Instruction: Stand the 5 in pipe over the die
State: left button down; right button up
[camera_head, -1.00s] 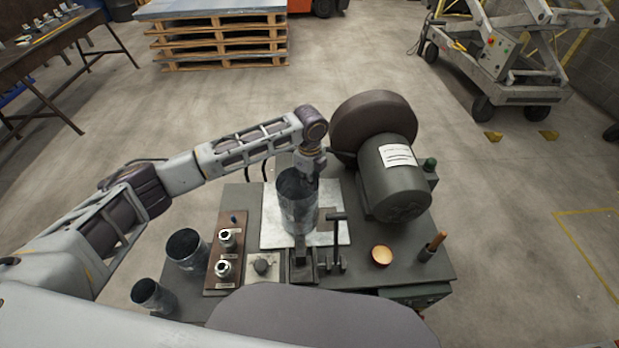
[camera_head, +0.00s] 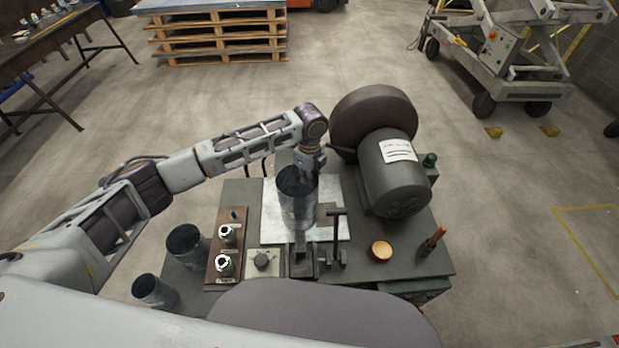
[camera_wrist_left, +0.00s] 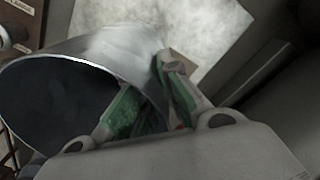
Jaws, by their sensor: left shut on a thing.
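A grey sheet-metal pipe (camera_head: 299,212), apparently the 5 in one, stands about upright over the pale metal plate (camera_head: 335,229) on the machine bench. My left gripper (camera_head: 311,172) is shut on its wall at the far side of the top rim. In the left wrist view, the gripper's green-padded fingers (camera_wrist_left: 148,88) pinch the wall of the pipe (camera_wrist_left: 115,48), whose dark mouth faces the camera. I cannot make out the die; the pipe may hide it. Whether the pipe's lower end touches the plate is unclear. My right gripper is out of view.
Two shorter pipes (camera_head: 186,245) (camera_head: 153,291) stand at the left. A brown board (camera_head: 213,267) with metal fittings is beside them. A big motor (camera_head: 395,175) stands close right of the pipe.

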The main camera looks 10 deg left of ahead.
pick_arm(q)
jog(key=shift+f, duration=0.2)
jog(key=c, duration=1.5)
grip_release()
jog(key=shift+f, duration=0.1)
jog(key=shift+c, duration=0.2)
jog(key=shift+r, duration=6)
